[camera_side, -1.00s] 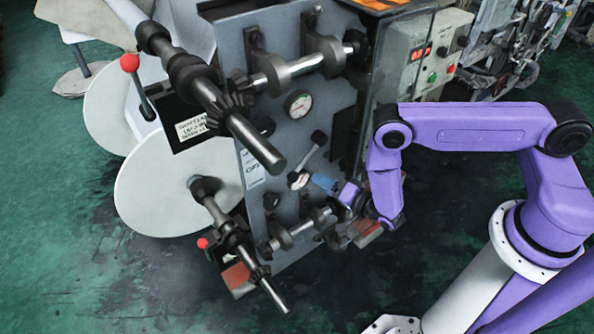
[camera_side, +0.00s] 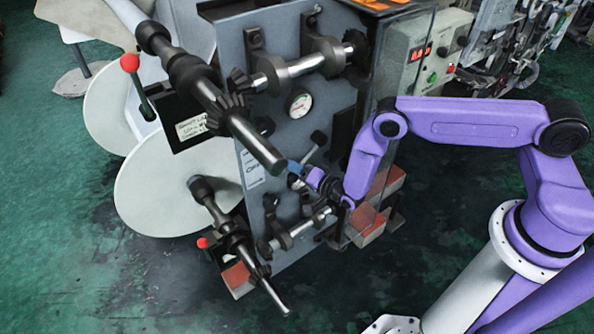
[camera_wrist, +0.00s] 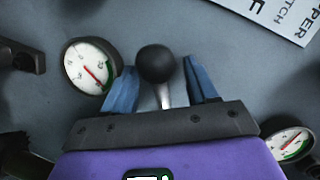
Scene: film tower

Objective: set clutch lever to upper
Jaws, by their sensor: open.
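The clutch lever has a round black knob (camera_wrist: 156,64) on a thin metallic shaft (camera_wrist: 166,97) in the wrist view. In the side view a black-knobbed lever (camera_side: 318,137) stands out from the grey machine panel just beside my gripper. My gripper (camera_side: 298,169) is at the panel with its blue fingers apart. In the wrist view the knob and shaft lie between the two fingers, with a gap on each side. The depth between fingers and knob is hard to tell. A label (camera_wrist: 277,15) reading partly "UPPER" sits at the top right.
A thick dark roller shaft (camera_side: 243,130) projects close to the left of my gripper. Gauges show on the panel (camera_wrist: 92,66), one near my left finger and one (camera_wrist: 290,143) at lower right. A lower roller (camera_side: 300,232) and brick-red blocks (camera_side: 370,226) lie below.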

